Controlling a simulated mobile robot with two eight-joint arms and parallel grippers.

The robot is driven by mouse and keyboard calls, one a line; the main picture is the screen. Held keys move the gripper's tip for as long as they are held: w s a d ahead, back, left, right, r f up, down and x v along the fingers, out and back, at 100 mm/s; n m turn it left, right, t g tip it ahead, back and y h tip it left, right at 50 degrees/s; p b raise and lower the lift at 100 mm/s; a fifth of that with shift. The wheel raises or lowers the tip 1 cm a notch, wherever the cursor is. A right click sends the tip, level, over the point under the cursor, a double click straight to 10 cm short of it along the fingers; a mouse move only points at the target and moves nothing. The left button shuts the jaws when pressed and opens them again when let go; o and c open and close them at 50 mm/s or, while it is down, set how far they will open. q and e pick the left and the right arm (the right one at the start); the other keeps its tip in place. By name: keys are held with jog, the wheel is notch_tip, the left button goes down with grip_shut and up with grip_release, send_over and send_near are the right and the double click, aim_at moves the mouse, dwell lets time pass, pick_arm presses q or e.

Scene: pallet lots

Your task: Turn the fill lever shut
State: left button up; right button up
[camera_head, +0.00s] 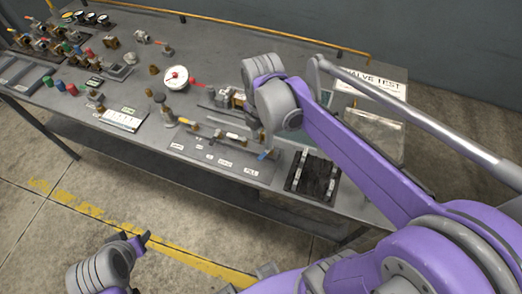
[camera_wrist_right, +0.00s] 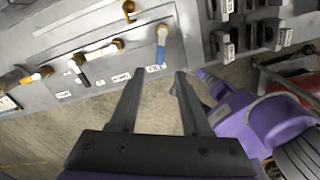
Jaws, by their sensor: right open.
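The fill lever has a blue handle (camera_wrist_right: 161,45) and sits at the end of the valve panel (camera_wrist_right: 85,62), above a small label. In the head view the blue handle (camera_head: 265,154) shows near the FILL label (camera_head: 250,172). My right gripper (camera_wrist_right: 158,73) is open and empty, its two fingers pointing at the panel edge just short of the lever. In the head view my right wrist hides most of that gripper. My left gripper (camera_head: 143,240) is low at the front, off the table; its finger spacing is unclear.
A round gauge (camera_head: 177,77) and several valves stand farther left. Floor in front is open.

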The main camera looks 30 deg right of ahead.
aim_at(262, 156)
notch_tip(262, 156, down, 8)
jog(key=shift+r+b, duration=0.2)
jog(key=shift+b, duration=0.1)
grip_shut()
